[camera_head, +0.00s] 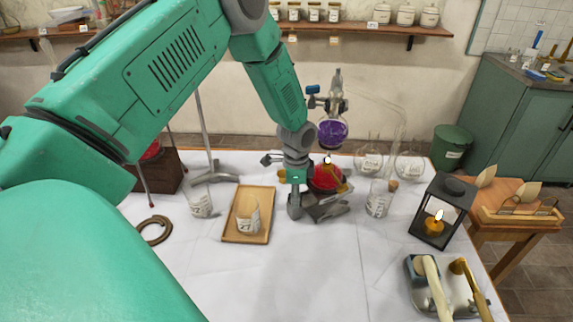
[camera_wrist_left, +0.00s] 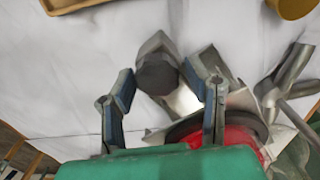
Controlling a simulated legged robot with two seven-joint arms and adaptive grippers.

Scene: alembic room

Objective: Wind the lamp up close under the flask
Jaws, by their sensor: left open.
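The flask (camera_head: 332,132) with purple liquid is clamped on a stand. Below it the red lamp (camera_head: 327,177) burns with a small flame, its top a short gap under the flask. The lamp sits on a grey metal jack (camera_head: 328,208); in the left wrist view the lamp's red body (camera_wrist_left: 238,140) is partly hidden by my wrist. My left gripper (camera_head: 294,182) is down beside the lamp and jack. In the left wrist view the open left gripper (camera_wrist_left: 165,90) has its fingers either side of a dark round knob (camera_wrist_left: 157,73); contact cannot be told. My right gripper is out of view.
A beaker (camera_head: 377,203) and black lantern (camera_head: 457,192) stand to the right. Round flasks (camera_head: 370,162) stand behind. The front middle of the table is clear.

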